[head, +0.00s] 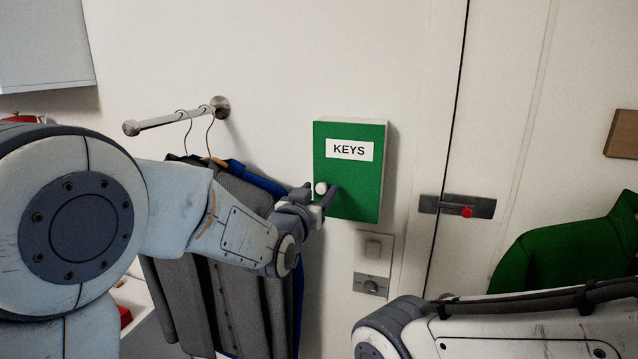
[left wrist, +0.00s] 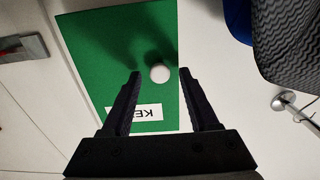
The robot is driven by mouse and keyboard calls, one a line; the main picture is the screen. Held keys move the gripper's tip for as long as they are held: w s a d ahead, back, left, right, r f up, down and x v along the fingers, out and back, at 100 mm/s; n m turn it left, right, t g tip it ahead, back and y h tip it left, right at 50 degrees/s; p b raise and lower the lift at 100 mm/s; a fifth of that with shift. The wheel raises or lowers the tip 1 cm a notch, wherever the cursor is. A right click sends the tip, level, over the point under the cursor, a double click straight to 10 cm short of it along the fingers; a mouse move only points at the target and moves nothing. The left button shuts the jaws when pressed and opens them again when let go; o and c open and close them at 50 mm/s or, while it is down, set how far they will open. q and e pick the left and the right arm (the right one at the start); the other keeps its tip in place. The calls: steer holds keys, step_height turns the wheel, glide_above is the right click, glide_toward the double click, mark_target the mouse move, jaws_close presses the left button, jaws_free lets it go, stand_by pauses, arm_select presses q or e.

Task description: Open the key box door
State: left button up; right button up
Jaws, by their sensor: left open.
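The green key box (head: 355,200) with a white KEYS label (head: 349,150) hangs on the wall, and its door looks shut. A round white knob (head: 321,188) sits at the left side of the door. My left gripper (head: 321,198) is open at the knob. My right gripper is out of view; only part of my right arm shows at the lower right.
Jackets (head: 225,210) hang from a wall rail (head: 175,118) left of the box, close to my left arm. A switch panel (head: 372,265) is below the box. A door latch (head: 457,206) with a red knob and a green chair (head: 560,250) are to the right.

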arm_select(q)
steer(key=shift+w+d, duration=0.15)
steer(key=shift+w, duration=0.25)
jaws_close()
stand_by(1.2)
